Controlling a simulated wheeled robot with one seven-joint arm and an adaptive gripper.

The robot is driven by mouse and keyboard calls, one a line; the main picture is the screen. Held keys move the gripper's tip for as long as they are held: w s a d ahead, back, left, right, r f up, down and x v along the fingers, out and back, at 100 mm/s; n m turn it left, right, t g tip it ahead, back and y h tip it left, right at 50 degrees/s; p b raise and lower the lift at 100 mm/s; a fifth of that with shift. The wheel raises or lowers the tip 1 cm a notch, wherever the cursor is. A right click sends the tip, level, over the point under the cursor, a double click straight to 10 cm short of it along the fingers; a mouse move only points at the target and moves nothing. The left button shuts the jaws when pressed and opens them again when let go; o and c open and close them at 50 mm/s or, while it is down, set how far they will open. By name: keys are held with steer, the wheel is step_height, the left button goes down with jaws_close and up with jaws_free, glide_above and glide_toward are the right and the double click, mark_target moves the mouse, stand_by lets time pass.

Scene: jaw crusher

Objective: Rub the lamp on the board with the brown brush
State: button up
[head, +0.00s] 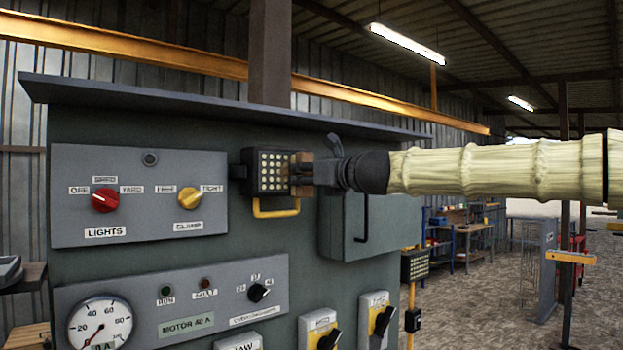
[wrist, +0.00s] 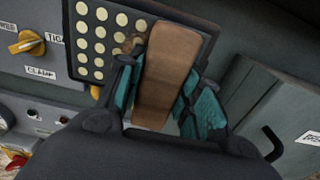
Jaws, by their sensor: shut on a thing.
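The lamp (head: 267,172) is a dark square box with rows of pale round LEDs, fixed to the upper part of the board (head: 285,225), with a yellow handle under it. In the wrist view the lamp (wrist: 97,42) is at the upper left, with a brown smudge on its face near the brush. My gripper (head: 316,173) reaches in from the right and is shut on the brown brush (wrist: 167,75). The brush's far end overlaps the lamp's right edge in both views. I cannot tell whether it touches the face. My teal finger pads show either side of the brush.
A red knob (head: 105,200) and a yellow knob (head: 190,197) sit on a panel left of the lamp. A grey box (head: 362,225) with a black handle is mounted right of it, below my gripper. A ledge (head: 220,108) overhangs the board's top.

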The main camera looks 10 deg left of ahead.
mark_target(278, 170)
steer(key=shift+s+a+b, duration=0.45)
steer(key=shift+s+a, duration=0.3)
steer(key=shift+s, duration=0.2)
steer(key=shift+s+a+b, duration=0.45)
steer(key=shift+s+a, duration=0.3)
steer(key=shift+s, duration=0.2)
steer(key=shift+s+a, duration=0.1)
steer(key=shift+r+p, duration=0.55)
steer(key=shift+r, duration=0.05)
steer(key=w+d+p, duration=0.3)
steer(key=w+d, duration=0.2)
steer(key=w, duration=0.1)
steer(key=shift+s+a+f, duration=0.1)
steer(key=shift+a+f, duration=0.05)
steer(key=shift+a, duration=0.05)
steer(key=shift+s+a, duration=0.15)
steer(key=shift+s, duration=0.05)
steer(key=shift+s+a+b, duration=0.85)
steer(key=shift+s+a, duration=0.25)
steer(key=shift+s, duration=0.3)
steer(key=shift+s+a+b, duration=0.8)
steer(key=shift+s+a, duration=0.25)
steer(key=shift+s, duration=0.3)
